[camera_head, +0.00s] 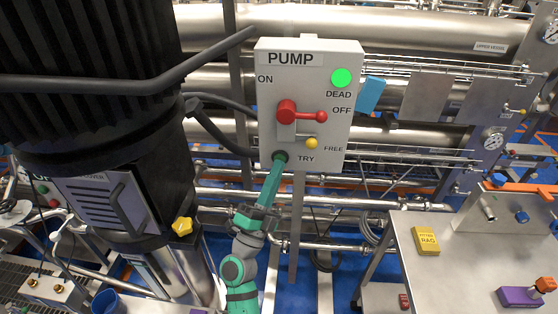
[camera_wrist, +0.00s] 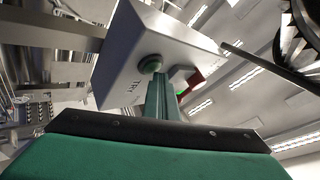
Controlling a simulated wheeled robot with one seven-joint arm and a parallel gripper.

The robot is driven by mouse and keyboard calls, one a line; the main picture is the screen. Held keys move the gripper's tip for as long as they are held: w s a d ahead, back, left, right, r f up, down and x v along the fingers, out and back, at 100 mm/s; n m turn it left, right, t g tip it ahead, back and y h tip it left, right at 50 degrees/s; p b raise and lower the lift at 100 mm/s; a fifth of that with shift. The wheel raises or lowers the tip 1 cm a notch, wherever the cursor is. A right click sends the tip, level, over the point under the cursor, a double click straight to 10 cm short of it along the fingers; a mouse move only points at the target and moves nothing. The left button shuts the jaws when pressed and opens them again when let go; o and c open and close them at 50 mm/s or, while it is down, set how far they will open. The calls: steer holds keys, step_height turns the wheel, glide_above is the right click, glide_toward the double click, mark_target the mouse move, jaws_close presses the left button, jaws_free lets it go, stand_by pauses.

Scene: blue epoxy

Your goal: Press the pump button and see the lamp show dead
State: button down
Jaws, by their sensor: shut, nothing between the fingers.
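The grey pump box (camera_head: 333,140) is labelled PUMP. Its round lamp (camera_head: 342,77), above the word DEAD, shows bright green. The red handle (camera_head: 303,114) points right toward OFF. A yellow knob (camera_head: 311,143) is beside FREE. My gripper (camera_head: 275,166) is shut and empty, its tips close at the button from below; it also shows in the wrist view (camera_wrist: 161,88). I cannot tell whether the tips touch the button.
A large black motor (camera_head: 90,60) and a dark bar stand close left of the box. Steel pipes (camera_head: 420,75) run behind. A steel table (camera_head: 450,270) at right carries a yellow block (camera_head: 426,241) and a purple item (camera_head: 520,297). A blue tag (camera_head: 369,94) hangs beside the box.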

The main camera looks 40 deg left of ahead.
steer(key=shift+w, duration=0.1)
stand_by(0.3)
steer(key=shift+w+a, duration=0.25)
steer(key=shift+w, duration=0.05)
steer(key=shift+s, duration=0.1)
steer(key=shift+s+d+f, duration=0.1)
steer(key=shift+s+f, duration=0.05)
stand_by(0.4)
steer(key=s+d, duration=0.3)
steer(key=s, duration=0.2)
steer(key=shift+d, duration=0.15)
stand_by(0.4)
steer(key=shift+s, duration=0.1)
stand_by(0.5)
